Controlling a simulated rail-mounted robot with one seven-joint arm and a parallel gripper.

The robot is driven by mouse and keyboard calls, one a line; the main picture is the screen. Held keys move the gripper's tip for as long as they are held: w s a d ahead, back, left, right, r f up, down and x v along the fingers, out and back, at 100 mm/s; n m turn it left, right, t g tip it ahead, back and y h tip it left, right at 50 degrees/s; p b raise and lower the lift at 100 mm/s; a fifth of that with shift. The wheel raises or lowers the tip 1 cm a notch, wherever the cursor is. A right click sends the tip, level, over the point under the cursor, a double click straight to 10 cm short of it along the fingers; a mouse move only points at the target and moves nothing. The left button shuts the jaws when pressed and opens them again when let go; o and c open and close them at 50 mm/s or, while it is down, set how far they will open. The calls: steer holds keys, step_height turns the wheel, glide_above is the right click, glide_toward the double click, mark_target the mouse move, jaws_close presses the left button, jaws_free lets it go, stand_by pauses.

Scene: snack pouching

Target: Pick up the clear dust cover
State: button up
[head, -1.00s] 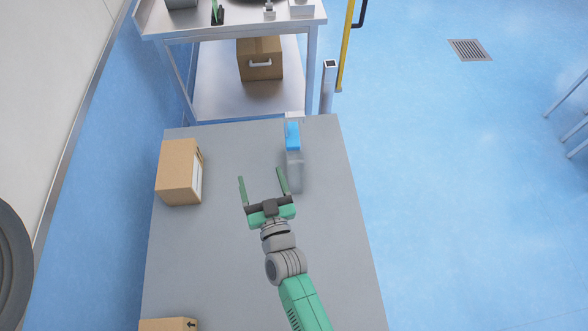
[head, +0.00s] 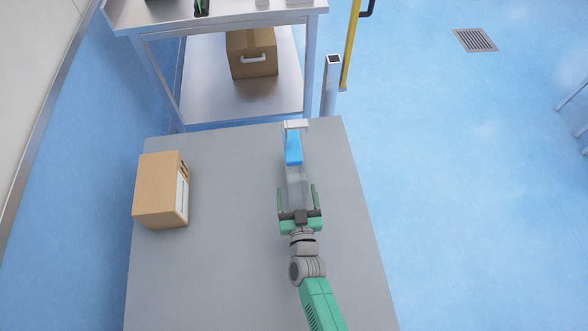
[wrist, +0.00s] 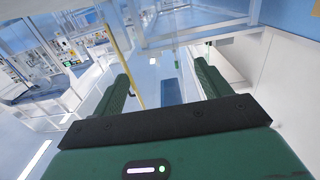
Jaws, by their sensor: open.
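The clear dust cover (head: 296,178) is a see-through, greyish box shape on the grey table, right of the middle in the head view. A blue item (head: 293,148) shows at its far part; I cannot tell whether it is inside or behind. My gripper (head: 298,190) is open, with one green finger on each side of the cover's near end. Whether the fingers touch it, I cannot tell. In the wrist view the open fingers (wrist: 163,80) frame a faint transparent surface, with the blue item (wrist: 170,92) dimly visible through it.
A cardboard box (head: 160,192) stands on the table (head: 225,270) to the left. A white piece (head: 296,124) sits at the table's far edge. Beyond is a metal trolley (head: 225,100) with a carton (head: 252,55) on its lower shelf. The table between box and gripper is clear.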

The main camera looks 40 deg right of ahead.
steer(key=b+x, duration=0.1)
steer(key=x, duration=0.3)
steer(key=shift+s+d, duration=0.1)
steer(key=shift+s, duration=0.05)
steer(key=c, duration=1.3)
steer(key=shift+r, duration=0.1)
